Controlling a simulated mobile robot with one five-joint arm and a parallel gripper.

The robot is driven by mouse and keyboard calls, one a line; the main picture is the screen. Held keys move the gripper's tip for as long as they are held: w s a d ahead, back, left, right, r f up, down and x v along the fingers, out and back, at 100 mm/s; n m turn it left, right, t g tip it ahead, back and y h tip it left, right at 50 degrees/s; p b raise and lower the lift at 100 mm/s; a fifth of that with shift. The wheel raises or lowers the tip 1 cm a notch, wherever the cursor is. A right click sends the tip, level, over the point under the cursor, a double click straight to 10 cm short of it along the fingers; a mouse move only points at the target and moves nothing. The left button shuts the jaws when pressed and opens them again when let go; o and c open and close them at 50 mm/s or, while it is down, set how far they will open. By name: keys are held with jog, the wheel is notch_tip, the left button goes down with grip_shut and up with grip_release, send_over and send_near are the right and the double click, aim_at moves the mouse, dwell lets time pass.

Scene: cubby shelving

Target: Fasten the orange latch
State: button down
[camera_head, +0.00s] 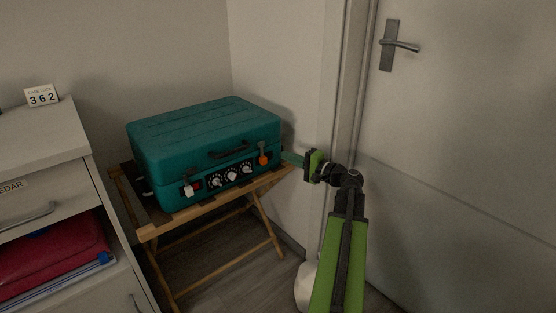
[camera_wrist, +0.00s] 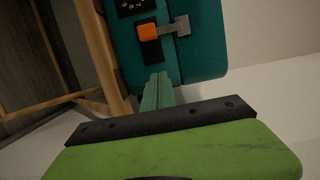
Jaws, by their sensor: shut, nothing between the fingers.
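A teal case (camera_head: 205,140) lies closed on a wooden folding stand. The orange latch (camera_head: 263,160) is on its front face near the right end, below a grey metal strip. In the wrist view the orange latch (camera_wrist: 148,31) is a small block on a black plate, with the metal strip (camera_wrist: 178,27) reaching to its side. I cannot tell whether the two are engaged. My gripper (camera_head: 285,157) is shut and empty, just right of the latch in the head view. In the wrist view its fingertips (camera_wrist: 160,80) point at the case, below the latch and apart from it.
A white latch (camera_head: 188,189), black dials (camera_head: 231,176) and a dark handle (camera_head: 228,149) are on the case's front. The wooden stand (camera_head: 190,212) is beneath. A drawer cabinet (camera_head: 45,140) stands left, a door (camera_head: 460,110) right. A wall is close behind my gripper.

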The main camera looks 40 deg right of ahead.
jog(key=s+d, duration=0.1)
jog(key=s, duration=0.7)
jog(key=shift+s, duration=0.25)
